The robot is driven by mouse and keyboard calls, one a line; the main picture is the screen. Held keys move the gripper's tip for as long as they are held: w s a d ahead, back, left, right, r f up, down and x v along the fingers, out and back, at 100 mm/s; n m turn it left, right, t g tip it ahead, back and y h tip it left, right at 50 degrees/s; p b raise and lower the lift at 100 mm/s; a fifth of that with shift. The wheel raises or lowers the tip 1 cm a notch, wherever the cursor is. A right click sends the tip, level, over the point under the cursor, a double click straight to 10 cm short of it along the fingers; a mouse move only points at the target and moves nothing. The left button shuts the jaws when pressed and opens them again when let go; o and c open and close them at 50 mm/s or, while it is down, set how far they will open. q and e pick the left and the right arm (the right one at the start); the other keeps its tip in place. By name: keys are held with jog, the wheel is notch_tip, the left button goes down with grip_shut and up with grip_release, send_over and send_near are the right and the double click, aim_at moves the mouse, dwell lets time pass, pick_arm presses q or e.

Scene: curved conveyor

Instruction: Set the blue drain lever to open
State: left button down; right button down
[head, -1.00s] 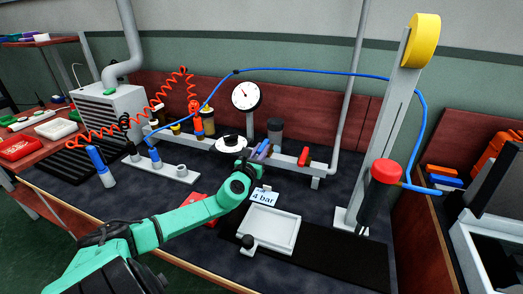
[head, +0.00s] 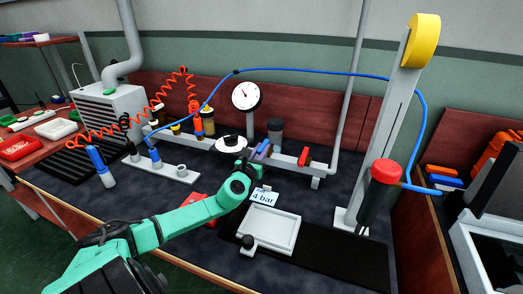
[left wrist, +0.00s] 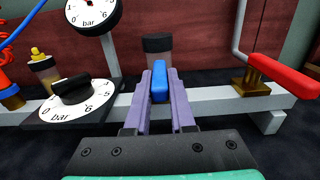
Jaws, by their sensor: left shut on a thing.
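The blue drain lever (left wrist: 159,82) stands up between the purple fingers of my left gripper (left wrist: 160,100) in the left wrist view. The fingers are shut on it, one on each side. Its lower part and mount are hidden by the gripper. In the head view, my left gripper (head: 258,152) is at the grey rail, between the white-rimmed dial and the red lever, and hides most of the blue lever. My right gripper is in neither view.
A red lever (left wrist: 285,75) on a brass valve sits to the right on the grey rail (head: 285,159). A bar dial (left wrist: 70,98) is close on the left. A round gauge (head: 246,95) stands behind. A white tray (head: 268,230) and a "4 bar" card (head: 262,197) lie in front.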

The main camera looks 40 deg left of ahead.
pick_arm(q)
jog(key=y+p, duration=0.1)
jog(key=n+y+p, duration=0.1)
jog(key=n+g+y+p, duration=0.1)
jog(key=p, duration=0.1)
jog(key=shift+w+d+r, duration=0.25)
jog(key=shift+d+r, duration=0.15)
jog(key=shift+d+f+n+g+y, duration=0.15)
jog(key=shift+f+n+g+y, duration=0.2)
jog(key=shift+n+g+y, duration=0.35)
jog(key=c, duration=0.8)
grip_release()
jog(key=shift+o, duration=0.2)
notch_tip(320, 180, up, 20)
jog(key=p, duration=0.4)
